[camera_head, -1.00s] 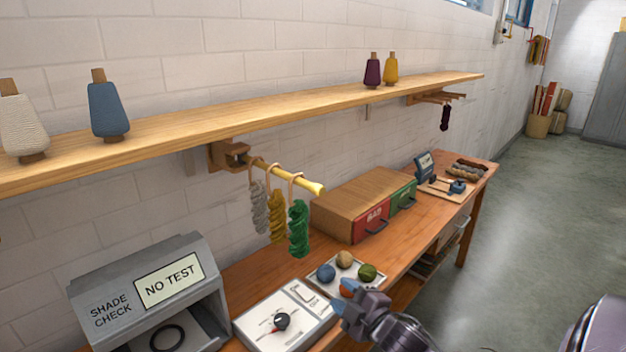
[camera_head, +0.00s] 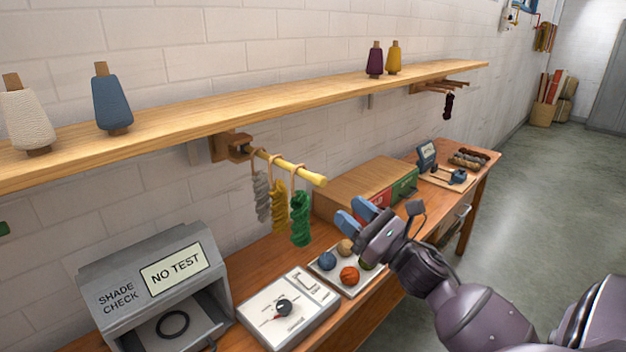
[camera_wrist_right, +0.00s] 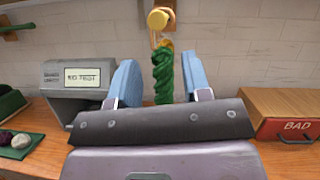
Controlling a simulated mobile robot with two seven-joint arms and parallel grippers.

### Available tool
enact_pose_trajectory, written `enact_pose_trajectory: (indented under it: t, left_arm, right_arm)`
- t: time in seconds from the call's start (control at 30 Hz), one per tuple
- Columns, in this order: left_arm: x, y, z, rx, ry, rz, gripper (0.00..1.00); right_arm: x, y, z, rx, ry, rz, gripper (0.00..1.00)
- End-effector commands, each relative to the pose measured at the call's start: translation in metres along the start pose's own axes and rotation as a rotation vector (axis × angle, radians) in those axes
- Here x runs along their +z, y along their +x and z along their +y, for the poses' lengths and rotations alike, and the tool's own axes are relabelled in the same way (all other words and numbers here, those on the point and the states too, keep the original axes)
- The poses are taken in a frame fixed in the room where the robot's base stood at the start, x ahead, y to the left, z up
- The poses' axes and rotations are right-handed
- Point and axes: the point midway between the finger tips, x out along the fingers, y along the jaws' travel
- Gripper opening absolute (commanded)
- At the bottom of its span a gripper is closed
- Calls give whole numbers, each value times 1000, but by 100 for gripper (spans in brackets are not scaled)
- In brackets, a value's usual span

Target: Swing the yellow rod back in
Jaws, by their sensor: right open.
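The yellow rod (camera_head: 296,170) sticks out from a wooden bracket (camera_head: 232,147) under the shelf, pointing away from the wall. A grey skein (camera_head: 262,198), a yellow skein (camera_head: 279,207) and a green skein (camera_head: 301,219) hang from it by loops. In the right wrist view the rod's round end (camera_wrist_right: 158,19) faces me, with the green skein (camera_wrist_right: 163,75) below it. My right gripper (camera_head: 352,213) is open and empty, its blue fingertips to the right of the green skein and lower than the rod's end. My left gripper is not in view.
The shelf (camera_head: 300,105) with several yarn cones runs above the rod. Below on the bench are the shade-check box (camera_head: 150,285), a dial panel (camera_head: 290,308), a tray of yarn balls (camera_head: 372,283) and a drawer cabinet (camera_head: 368,183). Air around the rod's end is free.

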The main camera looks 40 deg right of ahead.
Motion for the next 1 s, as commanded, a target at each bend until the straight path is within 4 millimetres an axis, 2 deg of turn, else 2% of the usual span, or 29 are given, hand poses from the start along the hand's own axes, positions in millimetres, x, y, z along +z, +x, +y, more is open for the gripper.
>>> enact_pose_trajectory:
  t: [0.27, 0.7, 1.0]
  left_arm:
    - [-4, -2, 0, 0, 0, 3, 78]
    - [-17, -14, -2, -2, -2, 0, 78]
    - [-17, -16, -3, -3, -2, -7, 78]
  right_arm:
    - [1, 10, 0, 1, -65, -1, 44]
    - [2, 80, 0, 2, -62, -2, 44]
    - [0, 106, 0, 1, -62, 1, 44]
